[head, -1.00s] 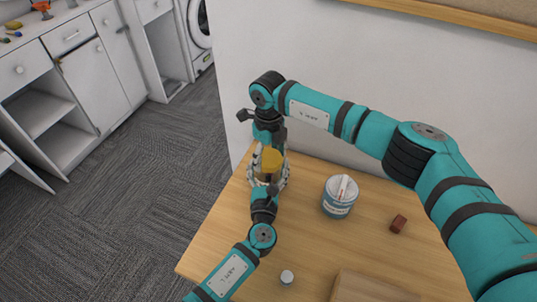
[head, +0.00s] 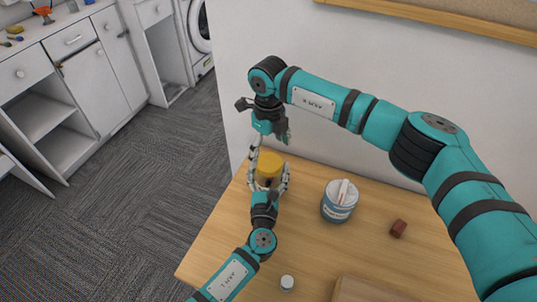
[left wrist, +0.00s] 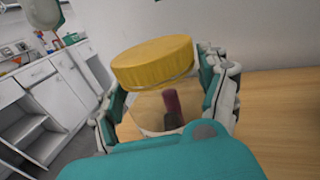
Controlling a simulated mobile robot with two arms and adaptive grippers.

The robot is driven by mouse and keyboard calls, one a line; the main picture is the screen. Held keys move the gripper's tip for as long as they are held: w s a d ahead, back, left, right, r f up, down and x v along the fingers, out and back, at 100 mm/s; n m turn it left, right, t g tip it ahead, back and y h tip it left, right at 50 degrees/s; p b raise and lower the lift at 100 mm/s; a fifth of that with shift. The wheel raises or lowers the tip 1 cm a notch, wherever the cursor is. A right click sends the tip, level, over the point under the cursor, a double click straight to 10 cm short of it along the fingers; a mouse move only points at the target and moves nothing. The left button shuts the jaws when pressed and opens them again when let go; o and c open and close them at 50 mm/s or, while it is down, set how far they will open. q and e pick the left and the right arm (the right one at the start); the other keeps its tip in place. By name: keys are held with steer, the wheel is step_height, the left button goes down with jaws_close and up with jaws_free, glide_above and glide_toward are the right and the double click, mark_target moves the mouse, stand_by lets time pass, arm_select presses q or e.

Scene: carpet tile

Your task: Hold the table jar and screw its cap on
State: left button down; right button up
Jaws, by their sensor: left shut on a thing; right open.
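The clear table jar (left wrist: 150,110) stands upright between the fingers of my left gripper (head: 269,176), which is shut on its body. The left wrist view shows a dark red item inside or behind the clear wall. The yellow cap (left wrist: 153,61) sits on the jar's mouth; it also shows in the head view (head: 269,164). I cannot tell how tightly it is seated. My right gripper (head: 270,138) is open and empty, above the cap and apart from it. The jar's lower part is hidden in the head view by my left gripper.
A small white-capped item (head: 287,282) is near the front, beside a wooden board (head: 370,291). A wall rises behind.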

mark_target(269, 162)
step_height(269, 162, up, 2)
steer(key=n, duration=0.2)
steer(key=shift+a+r+n, duration=0.1)
steer(key=shift+r+n, duration=0.05)
steer(key=shift+n, duration=0.25)
steer(key=shift+r+n, duration=0.6)
steer(key=shift+n, duration=0.1)
steer(key=shift+f, duration=0.1)
steer(key=shift+f, duration=3.95)
